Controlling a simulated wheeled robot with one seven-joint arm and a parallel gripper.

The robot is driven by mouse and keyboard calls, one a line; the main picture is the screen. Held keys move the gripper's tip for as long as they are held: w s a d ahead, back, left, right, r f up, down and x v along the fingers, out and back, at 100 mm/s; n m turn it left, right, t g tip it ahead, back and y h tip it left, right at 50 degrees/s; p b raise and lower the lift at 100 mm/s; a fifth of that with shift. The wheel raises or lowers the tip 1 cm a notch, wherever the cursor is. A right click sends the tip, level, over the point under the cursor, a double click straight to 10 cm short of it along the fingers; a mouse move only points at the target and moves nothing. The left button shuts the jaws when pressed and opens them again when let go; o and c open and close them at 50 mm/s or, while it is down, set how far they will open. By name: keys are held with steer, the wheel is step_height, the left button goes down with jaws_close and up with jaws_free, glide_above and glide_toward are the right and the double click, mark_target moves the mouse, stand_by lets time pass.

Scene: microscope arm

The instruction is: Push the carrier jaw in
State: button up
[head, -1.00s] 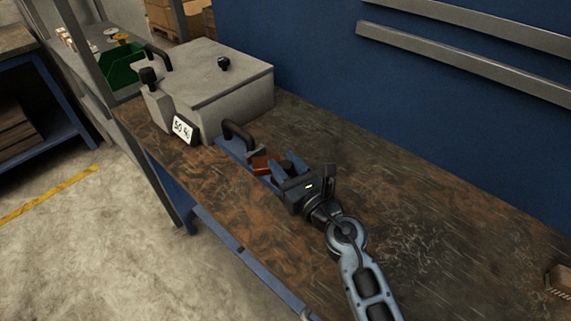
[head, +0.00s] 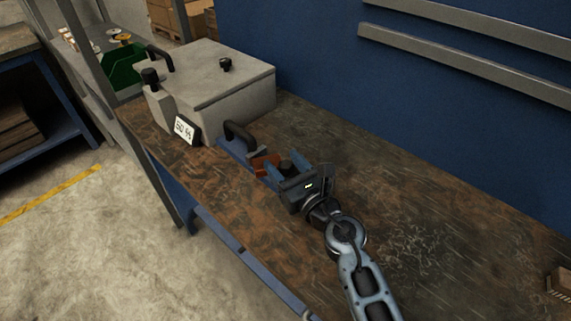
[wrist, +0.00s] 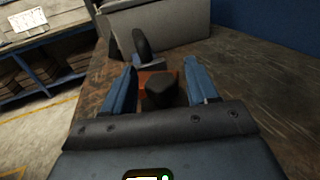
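The carrier is a blue plate (head: 233,149) on the bench, with a black arched handle (head: 240,132) at its far end. An orange-red jaw block (head: 265,164) sits on it, and a black knob (head: 287,165) stands on the near side of the block. In the wrist view the knob (wrist: 160,91) is in front of the orange-red block (wrist: 150,76). My gripper (head: 283,168) is open, with its blue fingers on either side of the knob. In the wrist view a gap shows between the knob and each finger. Contact with the block cannot be told.
A grey machine housing (head: 222,75) with a label card (head: 186,130) stands just beyond the carrier. A blue wall with grey rails (head: 460,62) runs behind. A green bin (head: 122,66) sits at the far left.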

steer(key=shift+v, duration=3.95)
